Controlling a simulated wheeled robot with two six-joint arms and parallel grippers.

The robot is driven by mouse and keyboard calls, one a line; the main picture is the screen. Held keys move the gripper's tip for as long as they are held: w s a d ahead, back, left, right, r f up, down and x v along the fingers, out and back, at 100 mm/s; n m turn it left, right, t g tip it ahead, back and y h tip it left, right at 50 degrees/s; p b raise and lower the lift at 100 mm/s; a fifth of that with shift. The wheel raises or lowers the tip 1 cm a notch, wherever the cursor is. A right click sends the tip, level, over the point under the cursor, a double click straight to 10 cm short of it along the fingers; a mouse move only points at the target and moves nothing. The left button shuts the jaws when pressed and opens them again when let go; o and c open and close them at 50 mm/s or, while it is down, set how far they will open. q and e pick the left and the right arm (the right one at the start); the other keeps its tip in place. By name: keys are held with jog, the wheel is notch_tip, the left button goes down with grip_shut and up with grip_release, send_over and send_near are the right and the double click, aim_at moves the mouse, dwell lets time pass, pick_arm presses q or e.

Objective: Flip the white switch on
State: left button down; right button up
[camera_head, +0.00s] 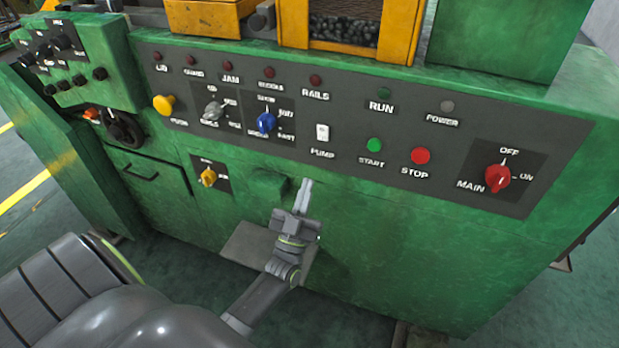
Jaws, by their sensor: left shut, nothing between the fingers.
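The white switch (322,132) is a small upright rocker on the dark control panel, above the label PUMP. My left gripper (305,185) is in front of the green machine, below the switch and a little to its left in the picture. Its fingers are together, point upward and hold nothing. The gripper appears apart from the switch. My right gripper is not in view.
The panel (450,180) also bears a blue knob (266,122), a green START button (374,145), a red STOP button (420,156) and a red MAIN knob (497,177).

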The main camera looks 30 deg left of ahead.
pick_arm(q)
jog(key=shift+b+v, duration=0.45)
jog(key=shift+v, duration=1.45)
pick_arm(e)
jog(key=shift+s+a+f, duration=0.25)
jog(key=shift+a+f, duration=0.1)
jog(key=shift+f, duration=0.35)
pick_arm(q)
jog(key=shift+w+f, duration=0.15)
